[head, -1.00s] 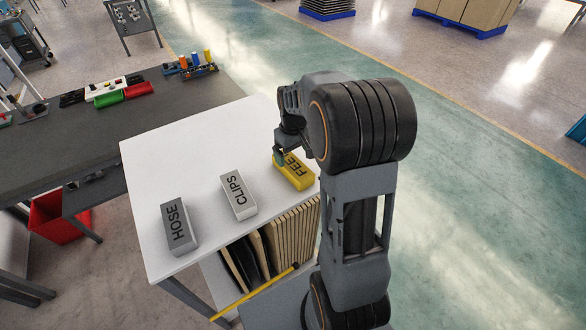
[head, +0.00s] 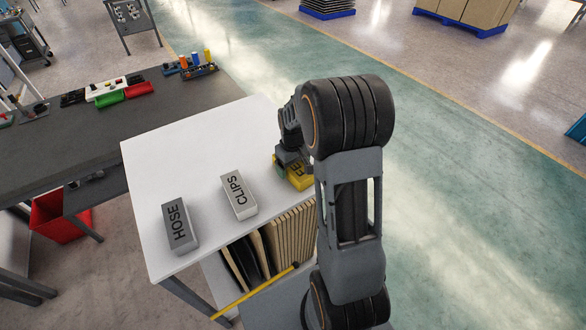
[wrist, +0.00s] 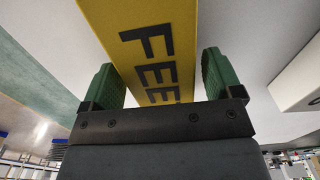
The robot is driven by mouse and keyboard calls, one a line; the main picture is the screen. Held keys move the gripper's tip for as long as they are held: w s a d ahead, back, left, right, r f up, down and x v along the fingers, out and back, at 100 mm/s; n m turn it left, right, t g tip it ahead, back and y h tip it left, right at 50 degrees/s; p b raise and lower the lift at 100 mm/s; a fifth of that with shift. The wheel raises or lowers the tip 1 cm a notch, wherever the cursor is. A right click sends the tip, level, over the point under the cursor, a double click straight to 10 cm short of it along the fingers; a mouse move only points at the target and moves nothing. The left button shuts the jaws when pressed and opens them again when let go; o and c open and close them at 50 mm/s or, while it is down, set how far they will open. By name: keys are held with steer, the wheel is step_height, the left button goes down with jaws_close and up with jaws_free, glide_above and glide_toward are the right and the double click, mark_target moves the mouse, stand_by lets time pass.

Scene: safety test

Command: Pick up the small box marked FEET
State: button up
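The yellow box marked FEET (head: 299,182) lies on the white table top (head: 150,165) near its right edge. My gripper (head: 284,170) is over the box in the head view and hides part of its lettering. In the wrist view the box (wrist: 190,30) passes between the two green fingers of my gripper (wrist: 160,78), with letters reading FEE visible. The fingers are apart, one on each side of the box, and a gap shows at the right finger. The rest of the word is hidden behind the gripper body.
A dark workbench (head: 60,145) adjoins at the left. The top's back part is clear.

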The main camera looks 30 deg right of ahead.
steer(key=c, duration=0.9)
steer(key=shift+o, duration=0.2)
steer(key=shift+r, duration=0.1)
